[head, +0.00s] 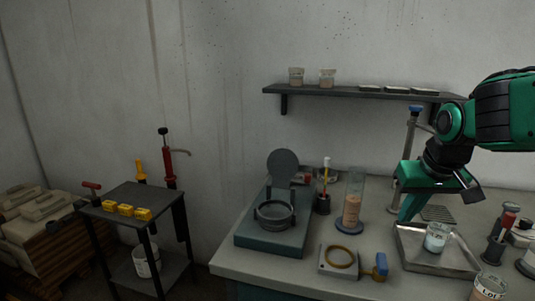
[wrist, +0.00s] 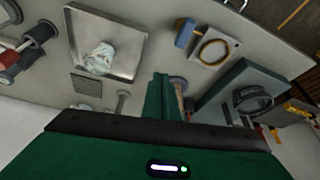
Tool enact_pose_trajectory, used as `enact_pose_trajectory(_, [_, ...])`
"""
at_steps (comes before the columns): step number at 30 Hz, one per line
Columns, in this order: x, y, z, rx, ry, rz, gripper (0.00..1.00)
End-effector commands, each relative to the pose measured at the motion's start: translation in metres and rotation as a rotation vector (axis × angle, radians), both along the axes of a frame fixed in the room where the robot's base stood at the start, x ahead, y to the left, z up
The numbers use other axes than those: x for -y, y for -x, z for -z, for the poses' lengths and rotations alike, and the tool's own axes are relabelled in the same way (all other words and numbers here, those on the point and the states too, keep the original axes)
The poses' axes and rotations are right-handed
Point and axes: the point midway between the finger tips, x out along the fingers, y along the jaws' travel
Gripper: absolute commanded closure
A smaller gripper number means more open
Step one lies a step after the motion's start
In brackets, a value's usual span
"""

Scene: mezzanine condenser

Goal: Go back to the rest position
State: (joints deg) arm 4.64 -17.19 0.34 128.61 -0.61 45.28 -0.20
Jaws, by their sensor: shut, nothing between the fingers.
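My gripper (head: 406,214) is at the right of the head view, its green fingers pointing down above the bench by the left rear edge of the metal tray (head: 460,263). The fingers are together and empty. In the wrist view the shut fingers (wrist: 162,80) show in the middle, with the tray (wrist: 75,35) beyond them to the left. A glass beaker with pale contents (head: 435,240) stands in the tray, apart from my gripper; it also shows in the wrist view (wrist: 99,58).
A tall cylinder (head: 352,200) with brownish contents stands left of my gripper. A teal device with a round lid (head: 270,235), a pad with a yellow ring (head: 326,268) and a blue-handled tool (head: 380,268) are further left. A shelf (head: 345,91) hangs behind. Red-and-black items (head: 502,228) stand right.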

Motion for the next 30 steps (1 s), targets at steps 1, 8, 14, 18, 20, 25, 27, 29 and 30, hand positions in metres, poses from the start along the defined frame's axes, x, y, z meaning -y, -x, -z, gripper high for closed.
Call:
enact_pose_trajectory(1, [-0.006,0.011,0.013,-0.002,-0.001,-0.012,1.00])
enact_pose_trajectory(8, [-0.021,0.050,0.057,-0.003,0.000,-0.048,1.00])
enact_pose_trajectory(14, [-0.009,0.081,0.080,-0.034,-0.001,-0.011,1.00])
enact_pose_trajectory(18, [0.022,0.109,0.084,-0.106,-0.009,0.093,1.00])
enact_pose_trajectory(20, [0.034,0.123,0.086,-0.140,-0.017,0.142,1.00])
enact_pose_trajectory(25, [0.067,0.172,0.091,-0.249,-0.054,0.300,1.00])
enact_pose_trajectory(27, [0.076,0.194,0.093,-0.295,-0.076,0.366,1.00])
enact_pose_trajectory(29, [0.082,0.211,0.094,-0.332,-0.096,0.415,1.00])
enact_pose_trajectory(30, [0.084,0.220,0.095,-0.351,-0.107,0.441,1.00])
